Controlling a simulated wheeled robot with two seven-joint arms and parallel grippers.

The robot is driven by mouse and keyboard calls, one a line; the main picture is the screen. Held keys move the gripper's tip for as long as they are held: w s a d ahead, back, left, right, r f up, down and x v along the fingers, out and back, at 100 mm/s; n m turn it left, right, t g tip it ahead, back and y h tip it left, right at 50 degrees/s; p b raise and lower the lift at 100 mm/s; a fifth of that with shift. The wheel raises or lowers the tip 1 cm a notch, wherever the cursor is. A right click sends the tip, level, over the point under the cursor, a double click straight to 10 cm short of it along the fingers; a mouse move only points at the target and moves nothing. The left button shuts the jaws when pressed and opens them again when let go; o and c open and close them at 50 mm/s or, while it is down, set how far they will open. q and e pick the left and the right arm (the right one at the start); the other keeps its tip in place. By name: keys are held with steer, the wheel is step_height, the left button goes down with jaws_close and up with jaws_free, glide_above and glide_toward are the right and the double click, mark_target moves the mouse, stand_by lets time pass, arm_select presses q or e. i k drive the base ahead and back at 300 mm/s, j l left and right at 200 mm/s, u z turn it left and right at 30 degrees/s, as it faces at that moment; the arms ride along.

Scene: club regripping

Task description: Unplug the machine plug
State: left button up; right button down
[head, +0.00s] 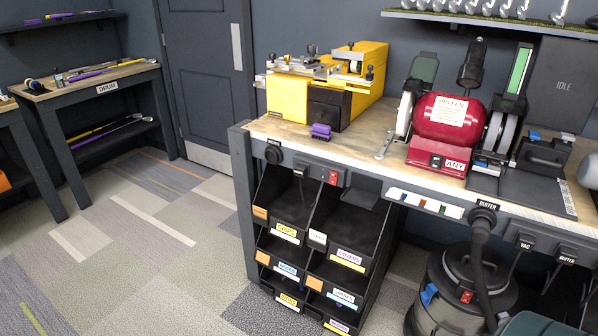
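A black plug (300,172) appears to sit in the dark outlet strip (318,173) on the workbench's front edge, beside a red switch (333,177). Farther right on the same edge are a socket labelled VAC (525,245) and another dark socket (567,258) whose label is too small to read surely. Dark cords hang below these two. I cannot tell which of these is the machine plug. A yellow machine (358,84) and a red grinder-like machine (440,118) stand on the bench. Neither of my grippers is in view.
The wooden workbench (375,130) has black bins (290,205) below it. A shop vacuum (450,290) with a thick hose (480,255) stands under its right part. The carpeted floor (150,260) is clear on the left, before a side table (95,85).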

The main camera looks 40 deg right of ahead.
mark_target(301, 171)
steer(key=i+z, duration=0.15)
steer(key=z, duration=0.65)
steer(key=i+j+z, duration=0.55)
steer(key=j+z, duration=0.25)
steer(key=i+j, duration=0.15)
steer(key=j, duration=0.2)
steer(key=i+j, duration=0.15)
steer(key=j, duration=0.15)
steer(key=i+j, duration=0.15)
steer(key=j, duration=0.2)
steer(key=i+j+z, duration=0.1)
steer(key=j, duration=0.2)
